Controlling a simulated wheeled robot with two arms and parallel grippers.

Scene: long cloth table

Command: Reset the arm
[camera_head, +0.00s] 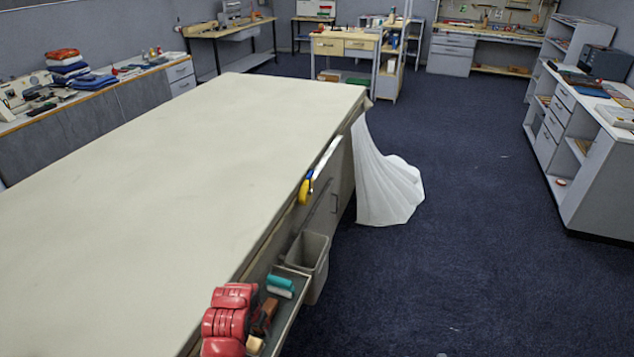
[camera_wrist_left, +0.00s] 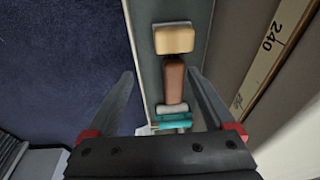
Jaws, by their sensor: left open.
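My left gripper (camera_wrist_left: 160,73) shows in the left wrist view with its two dark fingers spread apart. Nothing is clamped between them. Below or beyond the fingers lies a narrow tray on the table's side, with a brown-handled tool (camera_wrist_left: 174,82), a pale wooden block (camera_wrist_left: 174,39) and a teal roll (camera_wrist_left: 174,125). No clear gripper shape shows in the head view. A red, rounded, lumpy shape (camera_head: 228,322) is at its bottom edge; I cannot tell whether it is part of me. My right gripper is in neither view.
The long cloth table (camera_head: 170,170) has a bare top. A grey bin (camera_head: 308,262) and a yellow tape (camera_head: 304,190) are at its right side. White cloth (camera_head: 385,185) hangs to the floor at the far corner. The blue carpet (camera_head: 470,230) on the right is open up to the cabinets.

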